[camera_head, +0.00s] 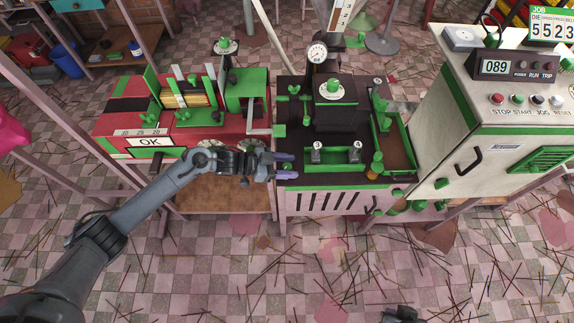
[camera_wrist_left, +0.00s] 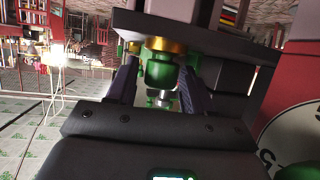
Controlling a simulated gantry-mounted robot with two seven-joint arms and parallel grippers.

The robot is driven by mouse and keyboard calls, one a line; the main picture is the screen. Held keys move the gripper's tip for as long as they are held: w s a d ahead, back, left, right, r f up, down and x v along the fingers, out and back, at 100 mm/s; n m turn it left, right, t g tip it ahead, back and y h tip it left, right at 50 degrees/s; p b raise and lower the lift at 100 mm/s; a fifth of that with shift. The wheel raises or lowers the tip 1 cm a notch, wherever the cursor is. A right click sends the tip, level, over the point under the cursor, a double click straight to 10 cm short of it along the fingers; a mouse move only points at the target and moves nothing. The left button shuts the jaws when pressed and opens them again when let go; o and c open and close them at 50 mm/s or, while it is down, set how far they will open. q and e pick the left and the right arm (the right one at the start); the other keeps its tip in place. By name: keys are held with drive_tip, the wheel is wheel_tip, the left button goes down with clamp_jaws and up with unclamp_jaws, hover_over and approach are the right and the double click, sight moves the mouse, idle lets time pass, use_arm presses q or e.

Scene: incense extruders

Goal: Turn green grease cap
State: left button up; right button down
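A green cap (camera_wrist_left: 160,72) with a brass collar (camera_wrist_left: 163,45) above it shows in the left wrist view, under the dark machine body. I take it to be the grease cap. My left gripper (camera_wrist_left: 160,88) has its two fingers apart on either side of the cap, with small gaps that look clear of it. In the head view my left gripper (camera_head: 286,167) is at the left front edge of the dark press (camera_head: 330,185), and the cap is largely hidden there. A dark part of my right arm (camera_head: 403,315) shows at the bottom edge; its fingers cannot be made out.
A red machine (camera_head: 185,130) with an OK sign stands left of the press. A white control cabinet (camera_head: 520,90) stands at right. Green knobs (camera_head: 376,165) and a pressure gauge (camera_head: 317,52) sit on the press. The tiled floor in front has scattered sticks.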

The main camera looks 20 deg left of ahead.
use_arm(q)
drive_tip(key=shift+o, duration=0.2)
drive_tip(key=p+v, duration=0.2)
drive_tip(key=v, duration=0.9)
drive_tip(key=shift+p, duration=0.3)
drive_tip(key=shift+d, duration=0.15)
